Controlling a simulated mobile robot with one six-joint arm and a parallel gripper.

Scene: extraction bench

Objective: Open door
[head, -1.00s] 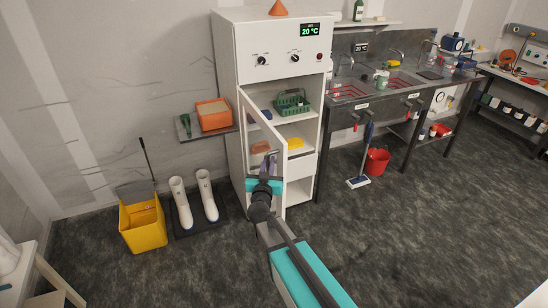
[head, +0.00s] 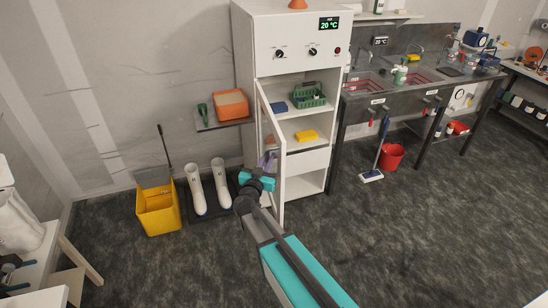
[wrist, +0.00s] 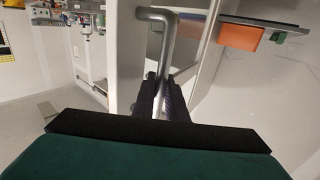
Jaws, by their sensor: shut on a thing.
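The cabinet door (head: 282,160), a white frame around a clear pane, stands open from the white cabinet (head: 244,60) and swings out toward me, seen at a steep angle. In the wrist view, its bent grey metal handle (wrist: 170,40) runs down between my fingers. My gripper (wrist: 160,100) is shut on the handle bar. In the head view, my gripper (head: 267,162) is at the door's near side, and my wrist hides the lower part of the door and the handle.
Inside the cabinet are a green basket (head: 308,98) and a yellow item (head: 306,136). A wall shelf with an orange box (head: 231,105), white boots (head: 196,190) and a yellow bucket (head: 158,212) stand left. The dark floor in front is clear.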

